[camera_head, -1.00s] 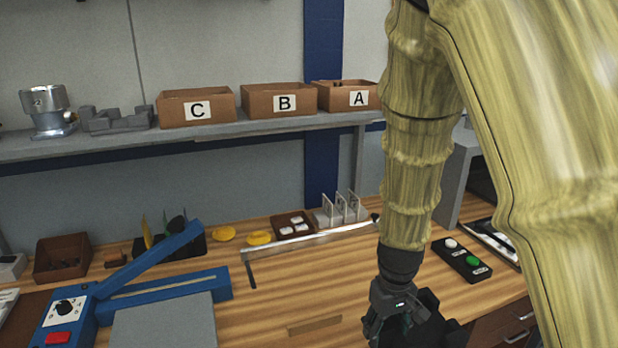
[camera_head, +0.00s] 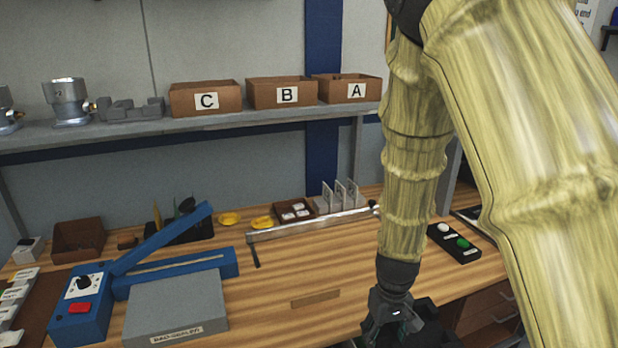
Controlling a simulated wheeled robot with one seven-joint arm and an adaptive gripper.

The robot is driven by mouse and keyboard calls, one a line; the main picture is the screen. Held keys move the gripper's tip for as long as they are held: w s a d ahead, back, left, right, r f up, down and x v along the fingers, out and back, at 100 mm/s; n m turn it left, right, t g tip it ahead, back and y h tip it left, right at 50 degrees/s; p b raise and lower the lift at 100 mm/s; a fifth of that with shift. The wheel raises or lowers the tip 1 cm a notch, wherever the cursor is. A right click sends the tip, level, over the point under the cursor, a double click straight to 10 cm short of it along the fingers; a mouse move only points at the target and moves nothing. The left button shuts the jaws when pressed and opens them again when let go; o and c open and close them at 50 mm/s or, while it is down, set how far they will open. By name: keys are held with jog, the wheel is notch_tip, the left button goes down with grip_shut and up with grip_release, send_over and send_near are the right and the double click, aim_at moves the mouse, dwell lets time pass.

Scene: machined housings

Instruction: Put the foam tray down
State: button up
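My gripper (camera_head: 398,312) points down at the bottom of the view, right of centre, near the bench's front edge. It appears shut on a dark, shallow piece that I take for the foam tray (camera_head: 426,328). Only the tray's upper part shows; the gripper covers some of it and the picture's lower edge cuts off the rest. Its contents cannot be made out. I cannot tell whether it touches the bench.
The wooden bench (camera_head: 345,268) has clear room around a brown strip (camera_head: 315,299). A blue sealer with a grey plate (camera_head: 175,305) stands left, with a metal bar (camera_head: 312,225) behind. A button box (camera_head: 454,243) lies right. Boxes C (camera_head: 205,100), B (camera_head: 282,93) and A (camera_head: 346,89) stand on the shelf.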

notch_tip(320, 180, down, 11)
jog(key=w+m, duration=0.1)
jog(key=m, duration=0.1)
jog(key=shift+d, duration=0.4)
jog(key=shift+f, duration=0.1)
jog(key=shift+d, duration=0.1)
dwell(0.5)
